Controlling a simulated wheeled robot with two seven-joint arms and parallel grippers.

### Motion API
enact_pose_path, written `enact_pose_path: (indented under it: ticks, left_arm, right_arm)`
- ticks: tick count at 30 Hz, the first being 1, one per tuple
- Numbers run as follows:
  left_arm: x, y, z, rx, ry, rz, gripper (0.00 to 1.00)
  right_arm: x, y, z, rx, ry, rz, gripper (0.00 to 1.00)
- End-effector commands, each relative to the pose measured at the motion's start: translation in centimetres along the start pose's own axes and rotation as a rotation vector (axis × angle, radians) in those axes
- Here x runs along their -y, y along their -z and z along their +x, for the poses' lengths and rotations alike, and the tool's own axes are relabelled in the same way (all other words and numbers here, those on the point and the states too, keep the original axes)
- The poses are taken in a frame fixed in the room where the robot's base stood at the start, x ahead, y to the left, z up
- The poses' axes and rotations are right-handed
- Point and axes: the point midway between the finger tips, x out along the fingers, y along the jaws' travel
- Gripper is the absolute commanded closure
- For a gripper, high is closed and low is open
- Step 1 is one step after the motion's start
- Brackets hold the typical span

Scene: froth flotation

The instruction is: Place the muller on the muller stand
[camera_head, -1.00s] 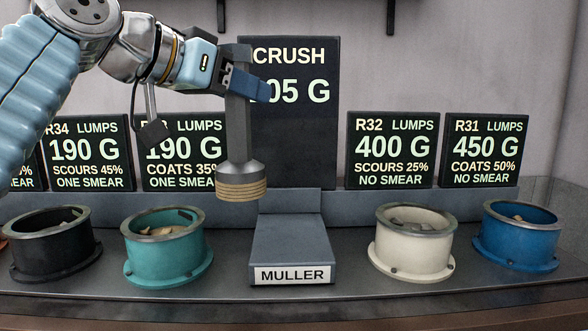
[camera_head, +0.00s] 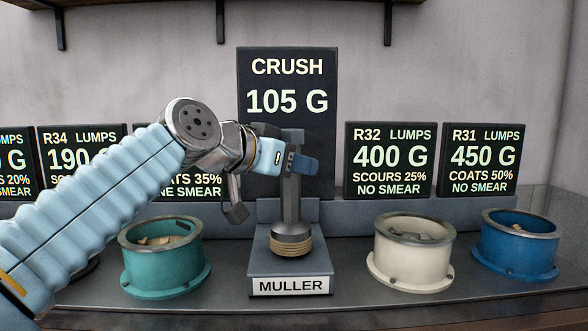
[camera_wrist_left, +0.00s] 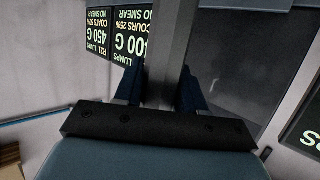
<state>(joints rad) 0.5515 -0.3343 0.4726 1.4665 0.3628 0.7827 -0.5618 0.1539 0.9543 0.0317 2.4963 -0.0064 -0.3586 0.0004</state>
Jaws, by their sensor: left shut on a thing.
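The muller (camera_head: 291,236) is upright, with a grey handle and a ribbed tan base. In the head view its base shows over the top of the muller stand (camera_head: 262,268), a dark grey block labelled MULLER. I cannot tell whether the base touches the stand or hovers just above it. My left gripper (camera_head: 298,163) is shut on the upper handle. In the left wrist view the handle (camera_wrist_left: 168,50) runs between the two blue fingers. My right gripper is not in view.
A teal pot (camera_head: 163,262) stands left of the stand. A cream pot (camera_head: 411,256) and a blue pot (camera_head: 515,248) stand to the right. Dark signs line the back, with a tall CRUSH 105 G sign (camera_head: 287,80) behind the stand.

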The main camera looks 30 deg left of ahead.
Motion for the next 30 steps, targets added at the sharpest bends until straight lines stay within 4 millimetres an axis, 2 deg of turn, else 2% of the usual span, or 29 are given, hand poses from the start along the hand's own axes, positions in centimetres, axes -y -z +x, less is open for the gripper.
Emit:
enact_pose_path:
  ticks: [3,13,14,18,19,30]
  left_arm:
    - [0.00,-0.66,0.18,-0.002,0.001,0.001,0.97]
    - [0.00,-0.99,0.28,-0.003,0.000,0.001,0.97]
    - [0.03,-1.09,0.33,0.000,0.000,0.000,0.59]
    - [0.04,-0.97,0.30,0.001,0.000,0.000,0.37]
    - [0.04,-0.97,0.29,0.001,0.000,0.000,0.35]
    - [-0.01,-0.69,-0.21,-0.002,0.000,0.001,0.35]
  right_arm:
    - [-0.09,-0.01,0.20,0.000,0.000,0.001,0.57]
    - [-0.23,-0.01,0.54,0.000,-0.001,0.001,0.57]
    - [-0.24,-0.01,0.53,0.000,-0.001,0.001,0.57]
    - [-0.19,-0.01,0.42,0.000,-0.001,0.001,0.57]
    - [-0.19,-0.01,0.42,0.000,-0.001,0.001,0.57]
    - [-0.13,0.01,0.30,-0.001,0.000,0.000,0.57]
